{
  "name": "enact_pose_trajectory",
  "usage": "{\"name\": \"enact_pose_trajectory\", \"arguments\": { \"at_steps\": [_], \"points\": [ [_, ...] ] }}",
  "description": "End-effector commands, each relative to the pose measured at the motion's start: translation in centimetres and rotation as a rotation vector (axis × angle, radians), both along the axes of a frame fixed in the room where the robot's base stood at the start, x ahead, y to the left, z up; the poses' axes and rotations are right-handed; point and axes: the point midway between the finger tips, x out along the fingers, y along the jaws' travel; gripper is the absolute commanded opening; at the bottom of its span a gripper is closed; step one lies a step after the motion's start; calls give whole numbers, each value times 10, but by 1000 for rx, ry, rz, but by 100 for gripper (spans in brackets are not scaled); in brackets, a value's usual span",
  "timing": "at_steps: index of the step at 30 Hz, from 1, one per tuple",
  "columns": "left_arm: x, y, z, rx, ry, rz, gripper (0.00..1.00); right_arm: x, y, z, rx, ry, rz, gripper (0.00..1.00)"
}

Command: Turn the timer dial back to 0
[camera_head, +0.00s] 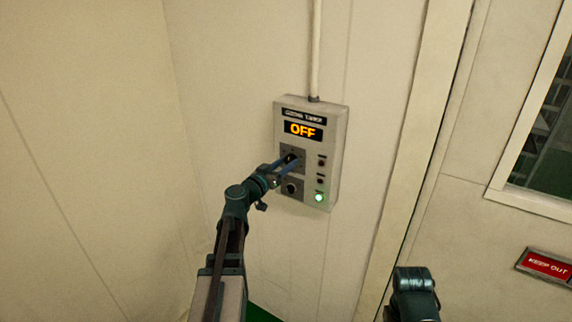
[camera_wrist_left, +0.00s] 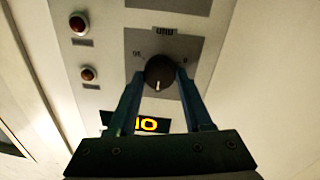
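My left gripper (camera_head: 290,160) is at this dial. In the left wrist view its two fingers (camera_wrist_left: 161,75) lie along both sides of the knob and appear to touch it. In the head view the gripper partly hides the dial. My right gripper is out of view; only part of my right arm shows.
A second black knob (camera_head: 291,188) sits below the dial. Small buttons (camera_head: 321,162) and a lit green lamp (camera_head: 319,197) are on the right side of the box. A conduit (camera_head: 316,50) rises above it. A window and a red KEEP OUT sign (camera_head: 548,265) are at right.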

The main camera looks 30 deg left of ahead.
Motion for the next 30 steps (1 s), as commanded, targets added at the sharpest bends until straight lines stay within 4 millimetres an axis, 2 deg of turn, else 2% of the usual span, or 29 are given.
{"name": "enact_pose_trajectory", "arguments": {
  "at_steps": [1,5,6,17,30],
  "points": [
    [0,0,0,0,0,0,26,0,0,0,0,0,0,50],
    [0,0,0,0,0,0,3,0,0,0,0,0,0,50],
    [0,0,0,0,0,0,0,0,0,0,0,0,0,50],
    [0,0,-1,-73,6,-1,0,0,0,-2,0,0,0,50],
    [0,0,-2,-446,37,0,0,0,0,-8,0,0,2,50]
  ]
}}
